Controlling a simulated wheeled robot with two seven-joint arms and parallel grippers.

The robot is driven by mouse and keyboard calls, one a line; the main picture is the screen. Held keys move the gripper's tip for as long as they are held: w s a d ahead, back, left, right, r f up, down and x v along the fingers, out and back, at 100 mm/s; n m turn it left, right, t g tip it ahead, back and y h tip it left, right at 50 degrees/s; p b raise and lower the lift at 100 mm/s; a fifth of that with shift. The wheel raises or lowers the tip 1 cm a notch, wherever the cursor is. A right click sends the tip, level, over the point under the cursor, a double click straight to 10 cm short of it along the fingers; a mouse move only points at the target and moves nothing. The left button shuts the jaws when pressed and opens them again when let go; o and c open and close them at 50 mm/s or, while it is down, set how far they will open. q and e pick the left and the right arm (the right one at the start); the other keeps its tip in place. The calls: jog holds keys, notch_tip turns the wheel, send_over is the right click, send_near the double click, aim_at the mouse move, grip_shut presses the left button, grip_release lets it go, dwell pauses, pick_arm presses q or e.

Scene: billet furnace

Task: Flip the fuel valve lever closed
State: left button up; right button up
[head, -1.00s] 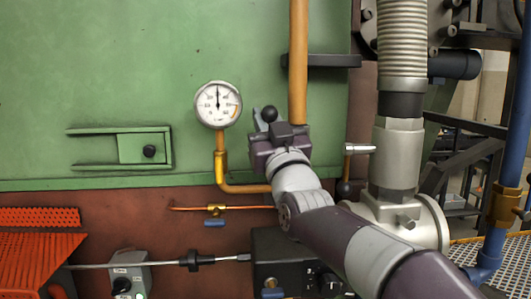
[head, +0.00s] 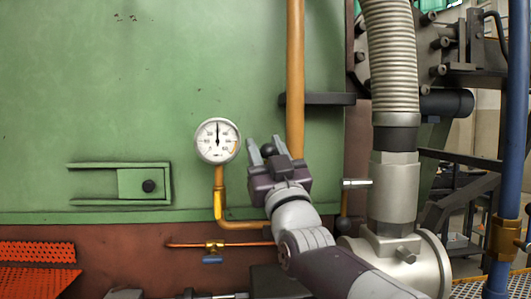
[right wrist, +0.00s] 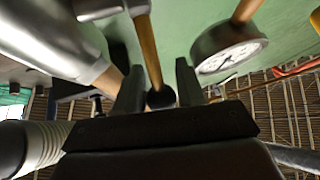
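The fuel valve lever is an orange rod with a black ball knob, running from a silver hub (right wrist: 110,8) in the right wrist view. Its knob (right wrist: 161,98) also shows in the head view (head: 267,150), in front of the green wall. My right gripper (head: 267,147) has its two fingers on either side of the knob. In the right wrist view the fingers (right wrist: 158,75) look closed in against the knob, with almost no gap. In the head view the valve body is hidden behind my right gripper. My left gripper is not in view.
A round gauge (head: 217,140) on a yellow pipe is left of my gripper. An orange pipe (head: 295,75) rises behind it. Another short lever with a silver crosspiece (head: 355,183) and a ribbed silver hose (head: 390,65) stand close on the right.

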jog(key=shift+f+b, duration=0.4)
jog(key=shift+f, duration=0.2)
jog(key=b+v, duration=0.6)
jog(key=v, duration=0.6)
jog(key=shift+s+r, duration=0.3)
jog(key=shift+r, duration=0.1)
